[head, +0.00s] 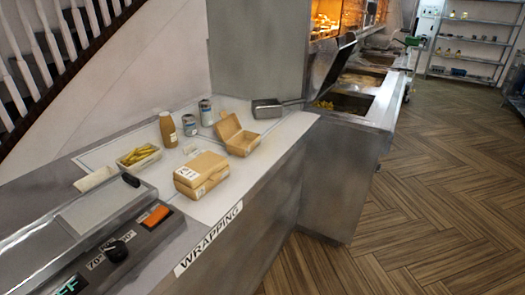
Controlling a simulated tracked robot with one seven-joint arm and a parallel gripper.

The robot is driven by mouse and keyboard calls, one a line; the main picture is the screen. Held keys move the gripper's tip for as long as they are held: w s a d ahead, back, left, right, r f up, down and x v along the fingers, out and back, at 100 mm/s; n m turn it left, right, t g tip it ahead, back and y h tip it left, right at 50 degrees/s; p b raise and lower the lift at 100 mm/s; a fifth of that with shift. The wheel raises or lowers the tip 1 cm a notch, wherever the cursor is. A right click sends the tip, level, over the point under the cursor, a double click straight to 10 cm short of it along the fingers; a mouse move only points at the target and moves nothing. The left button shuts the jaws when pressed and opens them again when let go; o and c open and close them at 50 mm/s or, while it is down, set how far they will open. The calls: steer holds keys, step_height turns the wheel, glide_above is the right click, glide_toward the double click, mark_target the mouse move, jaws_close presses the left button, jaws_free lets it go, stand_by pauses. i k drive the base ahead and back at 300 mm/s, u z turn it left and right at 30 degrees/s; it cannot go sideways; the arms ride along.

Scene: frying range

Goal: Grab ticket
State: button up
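No object in the head view is clearly readable as the ticket. A small pale piece (190,150) lies on the white wrapping counter (222,200) between the brown bottle and the boxes. A larger off-white strip (95,178) lies at the counter's left, beside the machine. The closed brown carton (201,172) has white labels on its side. I cannot tell whether any of these is the ticket. My gripper is not in view.
A machine (110,240) with a knob and orange switch fills the lower left. A food tray (138,157), brown bottle (168,129), two cans (206,112), open carton (238,137) and metal scoop (275,107) stand on the counter. The wooden floor (430,200) at right is clear.

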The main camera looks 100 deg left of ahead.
mark_target(191, 151)
steer(key=i, duration=0.45)
steer(key=u, duration=1.7)
steer(key=i, duration=3)
steer(key=u, duration=2.15)
